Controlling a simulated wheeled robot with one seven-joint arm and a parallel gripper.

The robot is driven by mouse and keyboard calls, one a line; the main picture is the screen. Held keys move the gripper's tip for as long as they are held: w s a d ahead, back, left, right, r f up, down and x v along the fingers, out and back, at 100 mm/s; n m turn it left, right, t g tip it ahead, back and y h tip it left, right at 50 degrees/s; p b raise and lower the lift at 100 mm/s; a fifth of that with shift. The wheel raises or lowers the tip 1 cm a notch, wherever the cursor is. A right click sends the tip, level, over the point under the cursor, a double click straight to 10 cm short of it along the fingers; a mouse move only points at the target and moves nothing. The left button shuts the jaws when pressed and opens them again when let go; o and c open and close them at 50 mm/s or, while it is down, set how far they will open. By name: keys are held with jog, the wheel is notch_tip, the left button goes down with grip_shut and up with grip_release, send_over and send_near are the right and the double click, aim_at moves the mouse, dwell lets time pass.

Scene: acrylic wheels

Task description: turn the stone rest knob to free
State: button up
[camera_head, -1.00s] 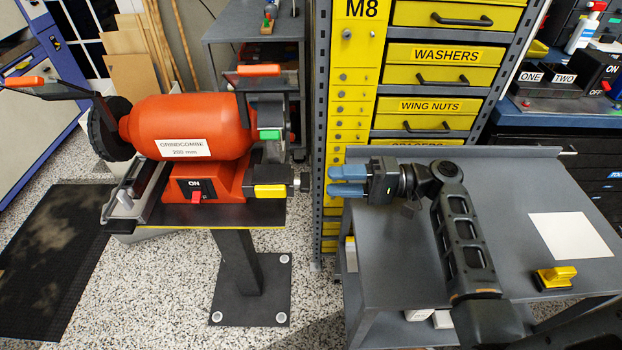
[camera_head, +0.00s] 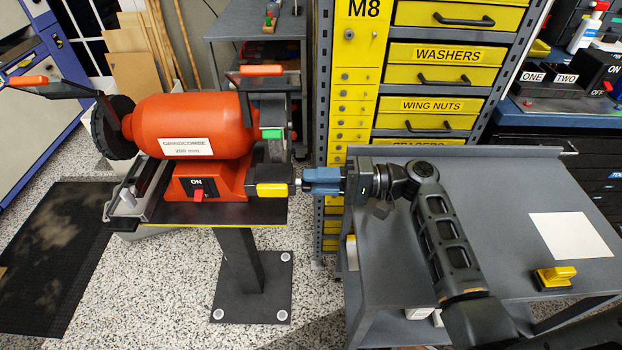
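The red bench grinder (camera_head: 190,125) stands on a dark pedestal at the left. A short dark shaft (camera_head: 293,186) sticks out to the right beside the yellow-marked block (camera_head: 271,190), at the grinder's right end. The stone rest knob is at this shaft's outer end, largely hidden by my fingers. My gripper (camera_head: 306,181) points left, with its blue fingertips at the knob. The fingers look to be around it or touching it, but the gap between them is too small to read. I cannot tell whether they grip it, nor the knob's angle.
A grey table (camera_head: 480,215) lies under my arm, with a white sheet (camera_head: 570,236) and a yellow-topped block (camera_head: 554,277) on it. A yellow drawer cabinet (camera_head: 425,76) stands close behind my gripper. Speckled floor (camera_head: 325,285) is open between pedestal and table.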

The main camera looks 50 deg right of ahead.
grip_shut()
